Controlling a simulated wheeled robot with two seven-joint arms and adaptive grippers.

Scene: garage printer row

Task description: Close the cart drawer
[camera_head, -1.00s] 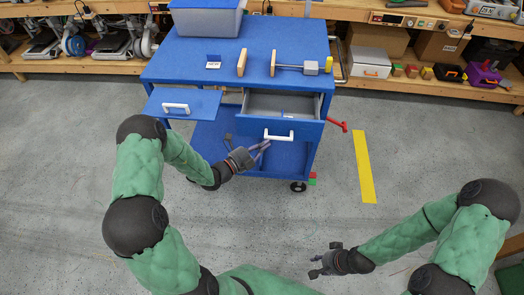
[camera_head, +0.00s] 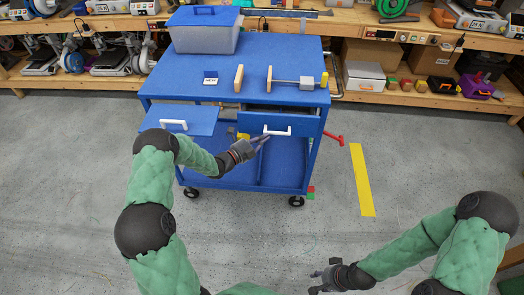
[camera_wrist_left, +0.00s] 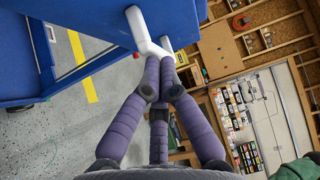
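The blue cart (camera_head: 255,64) stands ahead of me. Its right drawer (camera_head: 303,126) has a blue front with a white handle (camera_head: 278,132); only a narrow gap shows behind the front, so it stands slightly out. A flat blue panel (camera_head: 205,120) with its own white handle (camera_head: 173,125) sticks out at the left. My left gripper (camera_head: 265,141) is at the drawer handle. In the left wrist view its fingertips (camera_wrist_left: 166,60) are close together at the white handle (camera_wrist_left: 147,35), apparently touching it. My right gripper (camera_head: 314,281) is open and empty above the floor.
On the cart top are a lidded grey bin (camera_head: 205,38), wooden blocks (camera_head: 239,78) and a rod piece (camera_head: 297,82). A red handle (camera_head: 334,138) juts from the cart's right side. A loaded workbench (camera_head: 400,31) runs behind. The floor by the yellow strip (camera_head: 361,180) is clear.

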